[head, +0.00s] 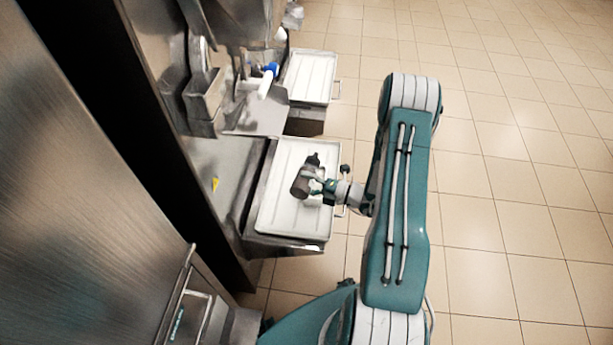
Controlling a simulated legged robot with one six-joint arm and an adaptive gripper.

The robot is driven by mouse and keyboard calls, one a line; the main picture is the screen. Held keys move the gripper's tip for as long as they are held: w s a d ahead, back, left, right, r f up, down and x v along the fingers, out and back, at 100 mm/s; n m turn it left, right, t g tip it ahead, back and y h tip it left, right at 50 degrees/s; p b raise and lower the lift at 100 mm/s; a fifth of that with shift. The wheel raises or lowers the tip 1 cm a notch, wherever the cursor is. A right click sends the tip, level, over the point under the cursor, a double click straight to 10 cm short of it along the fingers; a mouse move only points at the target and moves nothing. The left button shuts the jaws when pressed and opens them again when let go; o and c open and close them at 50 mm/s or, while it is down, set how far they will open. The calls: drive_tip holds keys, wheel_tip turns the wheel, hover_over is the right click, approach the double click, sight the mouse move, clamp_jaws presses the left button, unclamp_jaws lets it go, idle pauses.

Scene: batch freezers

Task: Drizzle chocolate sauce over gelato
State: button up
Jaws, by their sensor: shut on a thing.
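My gripper (322,186) is shut on a dark brown bottle (303,187), which looks like the chocolate sauce. The bottle is tilted, with a dark narrow end towards the upper right. It is over the near white tray (290,221); I cannot tell how high above it. The tray's visible surface looks plain white, and I cannot make out gelato or sauce on it. Part of the tray is hidden behind the bottle and gripper.
A second white tray (309,77) lies farther back. A blue and white object (268,79) is on the metal machine (259,118) beside it. Tall steel panels (90,190) stand at the left. A metal handle (183,290) shows at the lower left. The tiled floor (520,180) is clear at the right.

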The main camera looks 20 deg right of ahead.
sight(306, 188)
drive_tip(key=shift+f+m, duration=0.4)
drive_tip(key=shift+m, duration=0.8)
drive_tip(key=shift+w+d+r+m, duration=0.15)
drive_tip(key=shift+d+r+m, duration=0.05)
drive_tip(key=shift+r+m, duration=0.2)
drive_tip(key=shift+w+d+r+m, duration=0.15)
drive_tip(key=shift+d+r+m, duration=0.05)
drive_tip(key=shift+r+m, duration=0.2)
drive_tip(key=shift+w+d+r+m, duration=0.2)
drive_tip(key=shift+r+m, duration=0.3)
drive_tip(key=shift+m, duration=0.1)
drive_tip(key=shift+w+d+r+m, duration=0.15)
drive_tip(key=shift+r+m, duration=0.3)
drive_tip(key=shift+m, duration=0.15)
drive_tip(key=shift+w+d+r+m, duration=0.2)
drive_tip(key=shift+r+m, duration=0.3)
drive_tip(key=shift+m, duration=0.1)
drive_tip(key=shift+s+a, duration=0.15)
drive_tip(key=shift+s, duration=0.2)
drive_tip(key=shift+s+a, duration=0.7)
drive_tip(key=shift+s, duration=0.35)
drive_tip(key=shift+s+a, duration=0.7)
drive_tip(key=shift+s, duration=0.35)
